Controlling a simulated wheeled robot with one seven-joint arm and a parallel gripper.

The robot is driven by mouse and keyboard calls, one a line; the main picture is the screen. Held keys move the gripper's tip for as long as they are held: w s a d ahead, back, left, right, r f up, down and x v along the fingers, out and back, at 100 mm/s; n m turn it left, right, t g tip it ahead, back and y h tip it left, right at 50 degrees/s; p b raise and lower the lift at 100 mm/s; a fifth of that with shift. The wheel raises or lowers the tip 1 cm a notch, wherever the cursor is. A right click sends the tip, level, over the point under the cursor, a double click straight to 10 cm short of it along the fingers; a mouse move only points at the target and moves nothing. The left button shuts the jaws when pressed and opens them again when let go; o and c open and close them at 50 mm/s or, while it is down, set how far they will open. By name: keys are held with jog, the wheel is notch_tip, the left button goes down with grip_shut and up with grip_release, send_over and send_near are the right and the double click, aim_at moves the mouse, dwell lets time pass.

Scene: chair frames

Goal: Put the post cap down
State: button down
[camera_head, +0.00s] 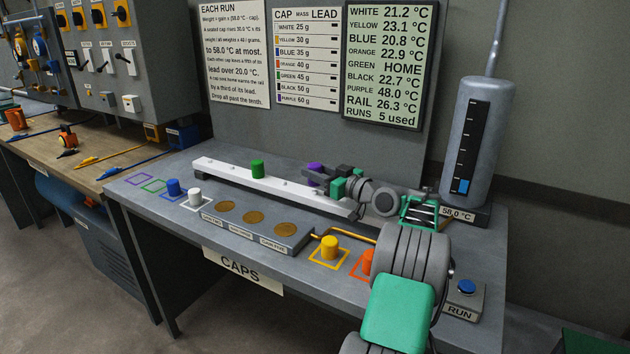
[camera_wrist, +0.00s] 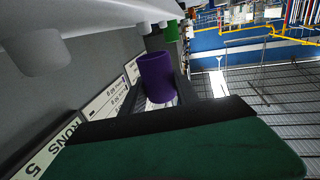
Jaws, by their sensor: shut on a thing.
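My gripper (camera_head: 322,173) is shut on the purple cap (camera_head: 314,170), behind the right part of the white rail (camera_head: 230,176). The purple cap also shows in the wrist view (camera_wrist: 157,78), at the fingers' end; part of it is hidden by a dark finger. Whether it touches the rail I cannot tell. A green cap (camera_head: 257,168) sits upright on the rail's middle. The empty purple outline (camera_head: 139,179) and empty green outline (camera_head: 154,186) are at the table's far left, well away from my gripper.
A blue cap (camera_head: 173,187) and white cap (camera_head: 195,197) stand left of a block with round pads (camera_head: 254,217). A yellow cap (camera_head: 329,247) and orange cap (camera_head: 368,262) stand near the front edge. A grey cylinder (camera_head: 478,140) and RUN button (camera_head: 466,287) are at right.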

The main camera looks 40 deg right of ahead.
aim_at(346, 209)
jog(key=shift+w+d+f, duration=0.1)
jog(key=shift+w+f, duration=0.05)
jog(key=shift+f, duration=1.7)
jog(key=c, duration=0.9)
grip_release()
jog(key=shift+r, duration=0.1)
jog(key=shift+r+p, duration=0.25)
jog(key=shift+p, duration=0.05)
jog(key=s+b, duration=0.1)
jog(key=s, duration=0.2)
jog(key=s+d+f+b, duration=0.1)
jog(key=s, duration=0.2)
jog(key=s+b, duration=0.1)
jog(key=s, duration=0.2)
jog(key=shift+s+d+f+b, duration=0.15)
jog(key=shift+s+f+b, duration=0.05)
jog(key=shift+s+b, duration=0.15)
jog(key=s+b, duration=0.1)
jog(key=b, duration=0.3)
jog(key=shift+s+r+b, duration=0.1)
jog(key=shift+s+b, duration=0.2)
jog(key=shift+b, duration=0.1)
jog(key=shift+s+r+b, duration=0.35)
jog(key=shift+r, duration=0.1)
